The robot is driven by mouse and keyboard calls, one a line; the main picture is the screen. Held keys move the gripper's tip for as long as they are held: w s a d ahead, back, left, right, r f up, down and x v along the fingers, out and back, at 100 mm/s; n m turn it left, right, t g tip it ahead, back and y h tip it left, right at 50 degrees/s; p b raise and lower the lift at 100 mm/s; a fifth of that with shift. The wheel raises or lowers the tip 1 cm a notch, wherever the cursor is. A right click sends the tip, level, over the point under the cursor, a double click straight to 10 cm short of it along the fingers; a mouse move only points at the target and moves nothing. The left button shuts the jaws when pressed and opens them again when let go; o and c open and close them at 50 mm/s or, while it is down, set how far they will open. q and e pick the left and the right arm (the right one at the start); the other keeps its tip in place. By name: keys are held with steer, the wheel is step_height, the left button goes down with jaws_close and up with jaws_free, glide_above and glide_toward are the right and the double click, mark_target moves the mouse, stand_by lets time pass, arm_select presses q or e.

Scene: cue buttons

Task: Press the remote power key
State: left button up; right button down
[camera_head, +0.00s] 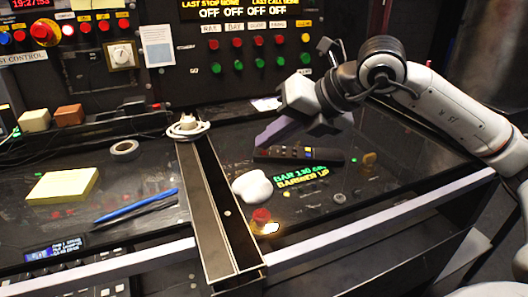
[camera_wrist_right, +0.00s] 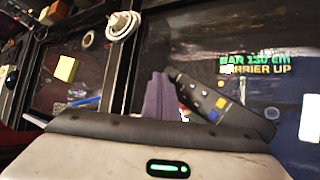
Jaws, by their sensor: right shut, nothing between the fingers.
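The black remote (camera_head: 318,155) lies on the dark glass console top, with coloured keys along it. It also shows in the right wrist view (camera_wrist_right: 224,108), lying at a slant right of the fingers. I cannot clearly make out which key is the power key. My right gripper (camera_head: 259,142) is shut and empty, its purple-grey fingers pointing down to the left close to the remote's left end. In the right wrist view the closed fingers (camera_wrist_right: 157,98) are beside the remote's far end. Whether they touch it I cannot tell. My left gripper is not in view.
A white rounded object (camera_head: 252,187) and a red button (camera_head: 261,215) are in front of the remote. A long metal channel (camera_head: 205,205) with a coiled white cable (camera_head: 187,128) runs left of it. A blue pen (camera_head: 138,205), yellow pad (camera_head: 62,186) and tape roll (camera_head: 124,147) lie farther left.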

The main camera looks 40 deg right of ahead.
mark_target(270, 156)
steer(key=shift+f, duration=0.25)
steer(key=shift+r, duration=0.15)
steer(key=shift+r+p, duration=0.4)
steer(key=shift+r, duration=0.15)
step_height(270, 156, up, 5)
steer(key=p, duration=0.4)
stand_by(0.3)
stand_by(0.8)
